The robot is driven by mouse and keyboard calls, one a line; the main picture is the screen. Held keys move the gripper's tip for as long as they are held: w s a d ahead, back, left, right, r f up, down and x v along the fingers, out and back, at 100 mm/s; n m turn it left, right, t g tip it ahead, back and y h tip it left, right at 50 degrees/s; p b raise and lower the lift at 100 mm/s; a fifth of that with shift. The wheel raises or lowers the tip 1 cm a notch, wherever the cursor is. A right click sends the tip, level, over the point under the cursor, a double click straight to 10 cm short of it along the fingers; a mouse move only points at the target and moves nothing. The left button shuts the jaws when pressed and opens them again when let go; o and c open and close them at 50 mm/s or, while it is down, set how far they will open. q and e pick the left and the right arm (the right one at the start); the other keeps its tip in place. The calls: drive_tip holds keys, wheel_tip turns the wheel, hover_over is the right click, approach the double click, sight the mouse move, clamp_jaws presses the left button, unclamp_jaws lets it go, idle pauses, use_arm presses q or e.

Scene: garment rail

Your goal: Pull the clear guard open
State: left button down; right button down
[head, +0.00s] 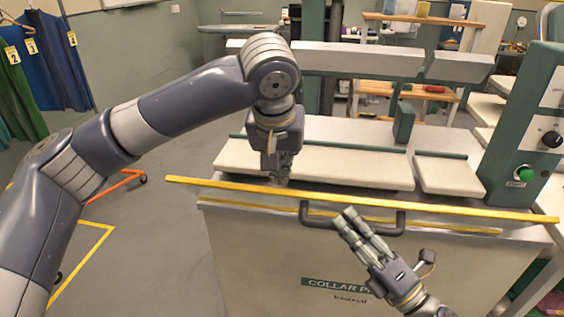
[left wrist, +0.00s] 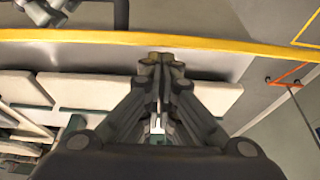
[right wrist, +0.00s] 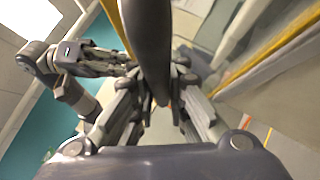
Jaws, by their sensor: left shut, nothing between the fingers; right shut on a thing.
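The clear guard has a long yellow edge (head: 450,207) that runs across the front of the press; this edge also crosses the left wrist view (left wrist: 240,45). A dark handle (head: 391,229) is fixed to its front. My right gripper (head: 350,214) is shut on the handle, and the dark bar (right wrist: 150,40) passes between its fingers in the right wrist view. My left gripper (head: 281,179) is shut and empty, pointing down just behind the yellow edge, above the pale press bed.
The press body (head: 260,260) stands below the guard. Pale padded boards (head: 350,169) lie behind the edge. A green control column (head: 520,130) with a lit green button rises at the right. Garments (head: 55,60) hang at the far left; grey floor (head: 160,220) is open there.

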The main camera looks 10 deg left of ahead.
use_arm(q)
drive_tip(key=shift+s+f+t, duration=0.3)
drive_tip(key=shift+s+t, duration=0.1)
drive_tip(key=shift+s, duration=0.25)
use_arm(e)
drive_tip(key=c, duration=1.6)
unclamp_jaws()
drive_tip(key=shift+o, duration=0.2)
